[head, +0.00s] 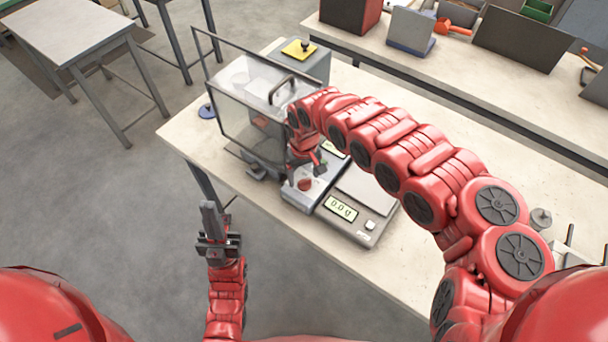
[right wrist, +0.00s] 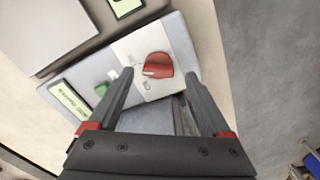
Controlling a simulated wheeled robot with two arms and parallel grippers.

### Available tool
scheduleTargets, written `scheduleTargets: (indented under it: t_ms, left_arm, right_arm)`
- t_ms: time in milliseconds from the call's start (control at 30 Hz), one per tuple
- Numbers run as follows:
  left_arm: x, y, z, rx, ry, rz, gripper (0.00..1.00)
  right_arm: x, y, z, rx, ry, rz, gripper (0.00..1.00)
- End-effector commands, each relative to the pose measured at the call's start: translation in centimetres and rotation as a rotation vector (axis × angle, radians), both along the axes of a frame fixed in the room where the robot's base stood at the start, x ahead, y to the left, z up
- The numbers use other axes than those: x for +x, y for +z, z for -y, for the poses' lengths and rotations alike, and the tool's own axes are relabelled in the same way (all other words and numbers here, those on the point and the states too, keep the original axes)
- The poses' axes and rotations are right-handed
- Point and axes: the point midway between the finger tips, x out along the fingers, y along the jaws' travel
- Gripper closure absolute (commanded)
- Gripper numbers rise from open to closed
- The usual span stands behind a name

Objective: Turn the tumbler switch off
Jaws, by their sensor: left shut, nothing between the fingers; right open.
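The switch is a red round knob (right wrist: 157,65) with a pale pointer mark, on a white plate of a light grey control box (right wrist: 60,92). In the head view the knob (head: 304,184) sits near the front of the box (head: 297,197). My right gripper (right wrist: 158,77) is open, with its fingertips either side of the knob's near part in the right wrist view; I cannot tell whether they touch it. In the head view my right gripper (head: 308,165) is just above the box. My left gripper (head: 209,208) is shut and empty, off the table's front edge.
A clear-walled machine (head: 245,105) stands behind the control box. A scale (head: 360,205) reading 0.0 g stands right beside it. A green button (right wrist: 101,90) and a display (right wrist: 70,100) are near the knob. A grey box with a yellow plate (head: 298,50) stands behind.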

Motion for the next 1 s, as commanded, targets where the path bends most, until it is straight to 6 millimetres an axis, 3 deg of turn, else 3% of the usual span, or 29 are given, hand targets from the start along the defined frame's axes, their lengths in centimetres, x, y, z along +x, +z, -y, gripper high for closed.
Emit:
scheduleTargets:
  t_ms: [167,433,900,1000]
  left_arm:
    - [0.0,0.2,0.0,0.0,0.0,0.0,1.0]
    - [0.01,0.18,0.0,0.0,0.0,0.0,1.0]
    - [0.01,0.18,0.0,0.0,0.0,0.0,1.0]
    - [0.01,0.16,0.0,0.0,0.0,0.0,1.0]
  right_arm:
    - [0.01,-1.08,0.02,-0.001,0.0,0.001,0.18]
    - [0.05,-1.21,0.08,-0.001,0.0,0.002,0.18]
    - [0.06,-1.18,0.07,-0.001,-0.001,0.003,1.0]
    - [0.06,-1.18,0.07,-0.001,0.001,0.003,1.0]
